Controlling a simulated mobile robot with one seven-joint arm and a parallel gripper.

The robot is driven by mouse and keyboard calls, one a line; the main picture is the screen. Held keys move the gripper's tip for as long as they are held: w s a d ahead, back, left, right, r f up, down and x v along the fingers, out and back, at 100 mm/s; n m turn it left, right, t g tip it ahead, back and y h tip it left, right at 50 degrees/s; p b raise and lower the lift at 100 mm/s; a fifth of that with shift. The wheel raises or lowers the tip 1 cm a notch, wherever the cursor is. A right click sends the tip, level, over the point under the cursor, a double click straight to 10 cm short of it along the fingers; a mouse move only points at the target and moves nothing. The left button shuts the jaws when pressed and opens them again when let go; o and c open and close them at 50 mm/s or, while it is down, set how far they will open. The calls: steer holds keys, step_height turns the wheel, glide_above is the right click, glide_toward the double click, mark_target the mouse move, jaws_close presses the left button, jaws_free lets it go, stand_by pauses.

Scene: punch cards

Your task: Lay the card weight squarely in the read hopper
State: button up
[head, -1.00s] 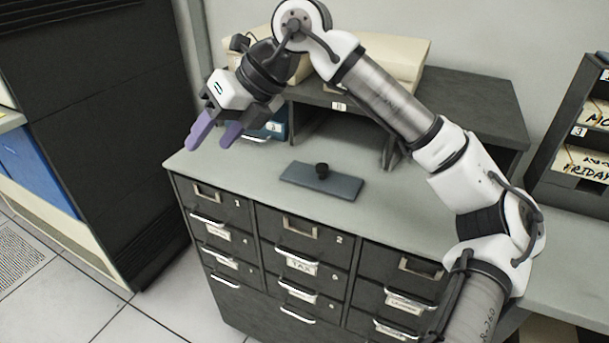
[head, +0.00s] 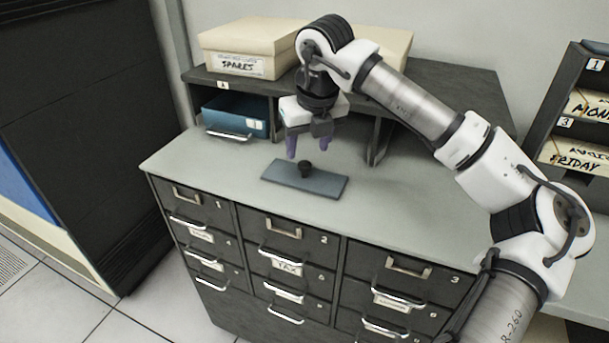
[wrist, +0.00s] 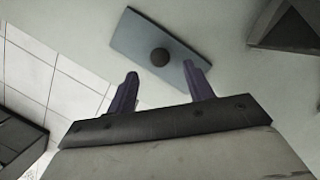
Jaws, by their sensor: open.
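The card weight (head: 327,184) is a flat blue-grey plate with a black round knob (head: 305,169) on top. It lies on the grey cabinet top, near the middle. In the wrist view the plate (wrist: 185,68) lies just beyond my fingertips. My gripper (head: 307,147) is open and empty, with purple fingers pointing down, above and slightly behind the knob in the head view. The gripper (wrist: 160,88) also shows in the wrist view, its fingers apart and not touching the weight. I cannot identify the read hopper in these frames.
A shelf unit on the cabinet's back holds a cream box marked SPARES (head: 236,66) and a blue drawer (head: 233,117) in bay A. My arm crosses over its right side. A rack of cards (head: 575,127) stands at the right. The cabinet top's front is clear.

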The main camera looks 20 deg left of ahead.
mark_target(305, 163)
steer(key=p+x, duration=0.1)
steer(key=x, duration=0.4)
steer(key=shift+a, duration=0.1)
steer(key=shift+c, duration=0.3)
jaws_close()
